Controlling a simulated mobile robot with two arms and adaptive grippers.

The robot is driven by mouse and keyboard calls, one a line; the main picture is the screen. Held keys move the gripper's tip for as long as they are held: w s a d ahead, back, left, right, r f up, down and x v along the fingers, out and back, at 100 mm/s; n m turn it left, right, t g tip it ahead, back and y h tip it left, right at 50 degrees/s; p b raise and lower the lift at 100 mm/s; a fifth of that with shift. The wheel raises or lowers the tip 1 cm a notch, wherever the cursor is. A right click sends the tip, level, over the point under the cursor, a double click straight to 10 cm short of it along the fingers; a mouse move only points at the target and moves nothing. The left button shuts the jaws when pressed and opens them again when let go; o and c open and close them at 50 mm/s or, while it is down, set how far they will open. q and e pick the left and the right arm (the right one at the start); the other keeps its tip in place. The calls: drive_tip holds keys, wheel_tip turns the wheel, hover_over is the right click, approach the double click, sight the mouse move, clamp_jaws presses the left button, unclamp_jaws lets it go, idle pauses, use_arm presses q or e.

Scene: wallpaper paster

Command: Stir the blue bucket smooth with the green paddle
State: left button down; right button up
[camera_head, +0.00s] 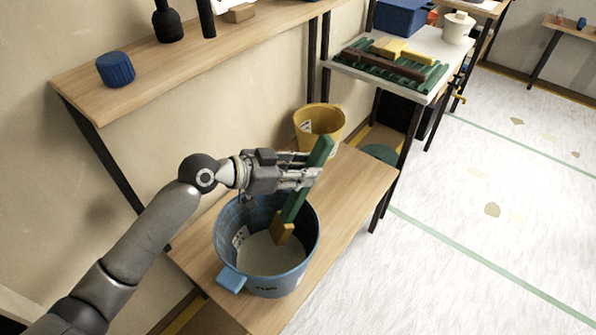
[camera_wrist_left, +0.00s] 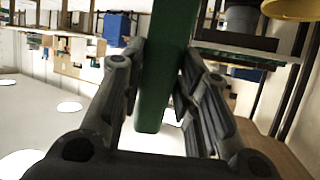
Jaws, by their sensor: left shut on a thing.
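The blue bucket (camera_head: 229,238) stands on the low wooden bench, with pale grey contents (camera_head: 262,258) inside. My left gripper (camera_head: 312,176) is above the bucket's far right rim, shut on the green paddle (camera_head: 297,198). The paddle is tilted, its green handle rising past the fingers and its yellow-brown lower end (camera_head: 283,231) inside the bucket. Whether its tip is under the surface of the contents I cannot tell. In the left wrist view the green handle (camera_wrist_left: 160,80) sits between the two fingers. My right gripper is not in view.
A yellow bucket (camera_head: 318,122) stands behind the blue one on the bench (camera_head: 345,200). A wooden shelf (camera_head: 130,92) above holds a blue ribbed container (camera_head: 115,69) and dark bottles. A white table (camera_head: 425,90) at upper right holds a green ribbed mat. The floor at right is open.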

sight(323, 138)
use_arm(q)
drive_tip(key=shift+w+d+r+p, duration=0.25)
drive_tip(key=shift+d+r+p, duration=0.45)
drive_tip(key=shift+r+p, duration=0.85)
drive_tip(key=shift+w+d+r+p, duration=0.3)
drive_tip(key=shift+d+r+p, duration=0.55)
drive_tip(key=shift+r, duration=1.1)
drive_tip(key=shift+w+d+r+p, duration=0.25)
drive_tip(key=shift+d+r+p, duration=0.25)
drive_tip(key=shift+r+p, duration=1.1)
drive_tip(key=shift+r, duration=0.1)
wheel_tip(323, 138, up, 5)
drive_tip(key=p, duration=0.3)
drive_tip(key=shift+p, duration=0.4)
